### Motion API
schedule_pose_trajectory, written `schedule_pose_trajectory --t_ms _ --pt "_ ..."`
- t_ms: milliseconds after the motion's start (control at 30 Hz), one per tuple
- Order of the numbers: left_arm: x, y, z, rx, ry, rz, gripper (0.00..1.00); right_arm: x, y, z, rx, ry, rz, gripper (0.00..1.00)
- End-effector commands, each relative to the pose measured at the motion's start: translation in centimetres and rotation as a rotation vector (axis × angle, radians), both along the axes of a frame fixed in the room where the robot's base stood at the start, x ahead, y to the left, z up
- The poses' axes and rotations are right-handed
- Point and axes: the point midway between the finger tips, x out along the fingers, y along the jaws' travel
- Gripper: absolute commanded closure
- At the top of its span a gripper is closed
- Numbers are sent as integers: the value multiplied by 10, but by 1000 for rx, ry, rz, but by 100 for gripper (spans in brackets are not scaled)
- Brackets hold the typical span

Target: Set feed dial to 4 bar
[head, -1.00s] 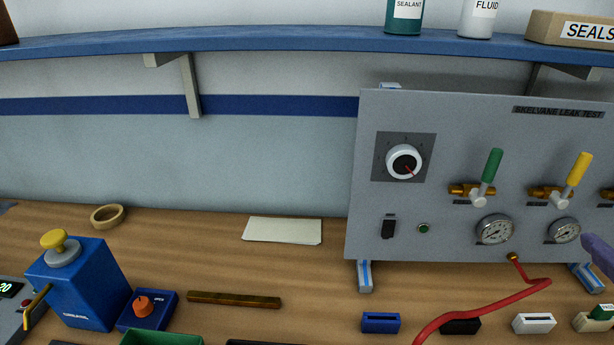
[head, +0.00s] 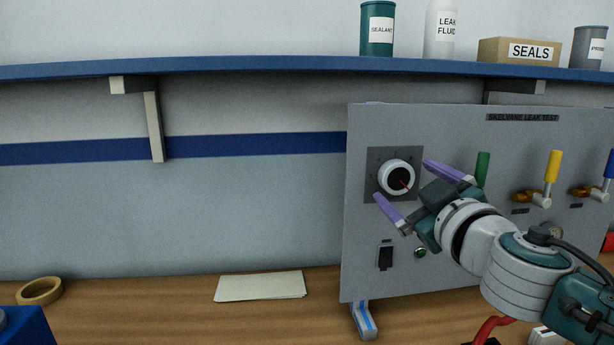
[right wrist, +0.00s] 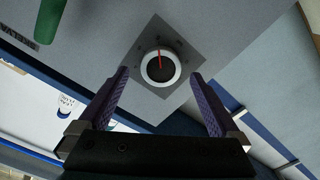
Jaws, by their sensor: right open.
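The feed dial (head: 396,178) is a white-rimmed black knob with a red pointer, on a dark square plate at the upper left of the grey panel (head: 460,265). In the head view its pointer aims toward the lower right. The dial also shows in the right wrist view (right wrist: 160,67), ahead of the fingers. My right gripper (head: 404,183) is open, its two purple fingers in front of the dial, one toward the upper right and one toward the lower left. In the right wrist view a gap shows between fingertips and dial. My left gripper is not in view.
A green-handled valve (head: 482,168) stands right of the dial, partly behind my gripper. A black switch (head: 385,256) and a green button (head: 420,252) sit below. Yellow (head: 553,168) and blue (head: 608,165) handles are further right. A shelf (head: 250,66) runs above.

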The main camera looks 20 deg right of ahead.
Motion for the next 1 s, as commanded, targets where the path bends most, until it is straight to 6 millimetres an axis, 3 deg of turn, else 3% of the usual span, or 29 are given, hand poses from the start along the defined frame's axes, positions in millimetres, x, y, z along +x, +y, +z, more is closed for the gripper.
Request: schedule_pose_trajectory --t_ms 200,533,1000 --pt "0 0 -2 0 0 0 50 19 -4 -1 -1 0 0 1" --pt "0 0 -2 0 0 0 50 21 -5 0 0 0 0 2" --pt "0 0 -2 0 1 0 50 21 -5 -1 0 1 -1 55"
